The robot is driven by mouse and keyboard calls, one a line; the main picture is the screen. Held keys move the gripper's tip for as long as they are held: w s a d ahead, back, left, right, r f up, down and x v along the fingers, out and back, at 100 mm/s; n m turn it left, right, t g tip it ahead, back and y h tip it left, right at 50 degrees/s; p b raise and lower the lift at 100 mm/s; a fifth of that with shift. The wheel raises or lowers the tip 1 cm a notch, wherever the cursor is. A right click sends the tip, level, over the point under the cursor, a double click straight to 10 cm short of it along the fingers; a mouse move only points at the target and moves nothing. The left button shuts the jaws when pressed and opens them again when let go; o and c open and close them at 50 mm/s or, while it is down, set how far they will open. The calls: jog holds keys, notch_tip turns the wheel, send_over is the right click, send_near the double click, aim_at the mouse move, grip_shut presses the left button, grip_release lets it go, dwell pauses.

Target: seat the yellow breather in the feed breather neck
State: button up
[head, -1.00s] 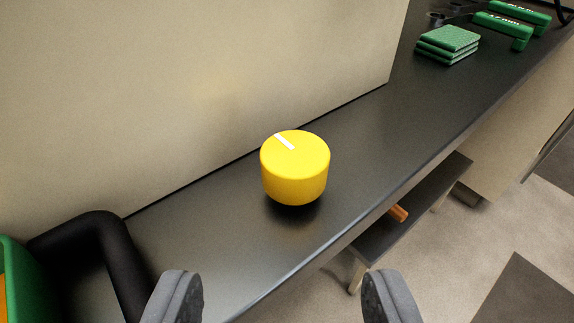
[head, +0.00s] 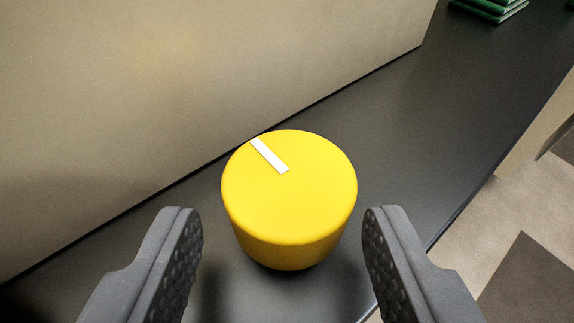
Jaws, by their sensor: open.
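The yellow breather (head: 290,205) is a short round cap with a white stripe on its top. It stands upright on a dark shelf, near the middle of the head view. My gripper (head: 283,225) is open, with one grey padded finger to the left of the breather and one to the right. A gap shows between each finger and the breather, and the fingers are on the near side of it. The feed breather neck is not in view.
A beige wall (head: 200,80) rises close behind the breather. The dark shelf (head: 440,120) is clear to the right, up to a green stack (head: 490,10) at the far top right. The shelf's front edge drops to a tiled floor (head: 510,210).

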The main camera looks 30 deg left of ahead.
aim_at(284, 188)
jog(key=shift+b+x, duration=0.3)
jog(key=shift+x, duration=1.45)
jog(key=shift+r, duration=0.1)
jog(key=c, duration=0.8)
jog(key=shift+r, duration=0.6)
notch_tip(284, 188, up, 3)
jog(key=shift+f+p, duration=0.2)
jog(key=shift+p, duration=0.45)
jog(key=s+d+b, duration=0.1)
jog(key=s+b, duration=0.1)
jog(key=s, duration=0.3)
jog(key=s+d+b, duration=0.1)
jog(key=s+b, duration=0.2)
jog(key=s, duration=0.2)
jog(key=s+d+r+b, duration=0.1)
jog(key=s+b, duration=0.2)
jog(key=s, duration=0.2)
jog(key=shift+s+d, duration=0.2)
jog(key=shift+d, duration=0.2)
